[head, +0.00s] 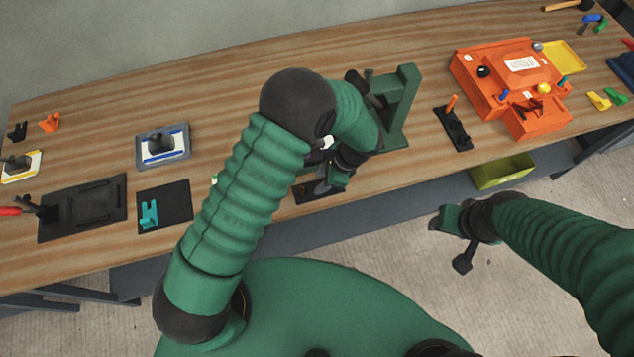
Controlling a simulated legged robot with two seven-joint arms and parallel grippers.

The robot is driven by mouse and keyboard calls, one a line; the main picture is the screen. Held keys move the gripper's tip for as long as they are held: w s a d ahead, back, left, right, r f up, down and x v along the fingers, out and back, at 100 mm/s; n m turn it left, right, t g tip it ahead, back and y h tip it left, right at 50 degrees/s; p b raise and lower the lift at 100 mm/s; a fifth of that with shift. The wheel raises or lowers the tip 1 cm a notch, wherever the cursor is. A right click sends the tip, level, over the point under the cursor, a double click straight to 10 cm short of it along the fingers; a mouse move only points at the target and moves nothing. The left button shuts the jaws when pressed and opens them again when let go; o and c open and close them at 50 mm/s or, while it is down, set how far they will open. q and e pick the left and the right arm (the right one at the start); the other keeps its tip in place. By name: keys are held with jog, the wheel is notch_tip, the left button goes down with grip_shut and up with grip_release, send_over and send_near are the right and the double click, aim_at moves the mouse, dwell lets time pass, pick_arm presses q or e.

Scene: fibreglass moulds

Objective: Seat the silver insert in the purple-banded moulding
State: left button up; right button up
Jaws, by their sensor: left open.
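My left gripper (328,182) is open over the front edge of the bench, just left of the green stand. A small grey, silver-looking piece (321,188) shows at its fingers above a dark pad (303,195); I cannot tell whether it is the silver insert or part of the gripper. I see no purple-banded moulding; my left arm covers the middle of the bench. A blue-banded moulding (178,157) and a yellow-banded moulding (34,168) lie at the left. My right gripper (455,240) hangs off the bench over the floor; its opening is unclear.
A green stand (402,105) rises beside my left gripper. An orange fixture (480,75) and a black holder (455,130) are at the right. A black tray (85,205) and a dark mat with a teal piece (178,205) lie front left.

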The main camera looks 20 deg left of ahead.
pick_arm(q)
jog(key=shift+s+a+f, duration=0.1)
jog(key=shift+a+f, duration=0.2)
jog(key=shift+f, duration=0.3)
jog(key=shift+d+f, duration=0.15)
jog(key=shift+f, duration=0.15)
jog(key=shift+d, duration=0.2)
jog(key=shift+c, duration=1)
jog(key=shift+a+r, duration=0.1)
jog(key=shift+a, duration=0.05)
grip_shut()
